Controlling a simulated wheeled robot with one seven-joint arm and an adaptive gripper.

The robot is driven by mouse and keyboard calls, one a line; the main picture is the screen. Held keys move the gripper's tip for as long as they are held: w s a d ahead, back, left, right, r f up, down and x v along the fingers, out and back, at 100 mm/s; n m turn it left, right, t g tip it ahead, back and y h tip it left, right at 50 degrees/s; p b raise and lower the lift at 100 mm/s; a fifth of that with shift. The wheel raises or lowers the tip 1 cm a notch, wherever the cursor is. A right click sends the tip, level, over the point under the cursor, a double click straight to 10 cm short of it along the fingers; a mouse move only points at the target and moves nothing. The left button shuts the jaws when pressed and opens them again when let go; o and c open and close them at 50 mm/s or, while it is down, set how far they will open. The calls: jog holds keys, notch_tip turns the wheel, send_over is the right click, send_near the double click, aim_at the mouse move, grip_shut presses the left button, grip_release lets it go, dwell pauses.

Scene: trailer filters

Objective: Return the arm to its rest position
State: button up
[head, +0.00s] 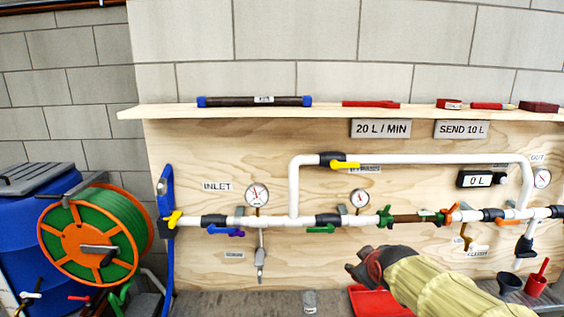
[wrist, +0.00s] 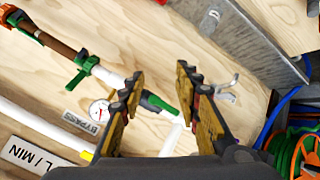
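My gripper (head: 364,268) is in front of the lower part of the plywood board in the head view, below the white pipe run. My arm, in a pale yellow sleeve, reaches in from the lower right. In the wrist view the two fingers of my gripper (wrist: 160,78) stand apart with nothing held between them. Behind the gap, the white pipe and a green valve handle (wrist: 160,103) show at a distance. The rest position itself is not marked in either view.
White pipes (head: 294,190) with gauges and coloured valve handles run across the plywood board. A red tray (head: 366,300) lies below my gripper, partly hidden by my arm. A hose reel (head: 90,238) stands at left. A shelf (head: 330,111) with filters spans the top.

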jog(key=s+a+m+g, duration=0.1)
jog(key=s+m+g, duration=0.1)
jog(key=s, duration=1.3)
jog(key=s+a+m+g+p, duration=0.1)
jog(key=s+m, duration=0.4)
jog(key=s, duration=1.1)
jog(key=shift+a+f+g+y, duration=0.3)
jog(key=shift+a+f+g, duration=0.1)
jog(key=shift+g, duration=0.3)
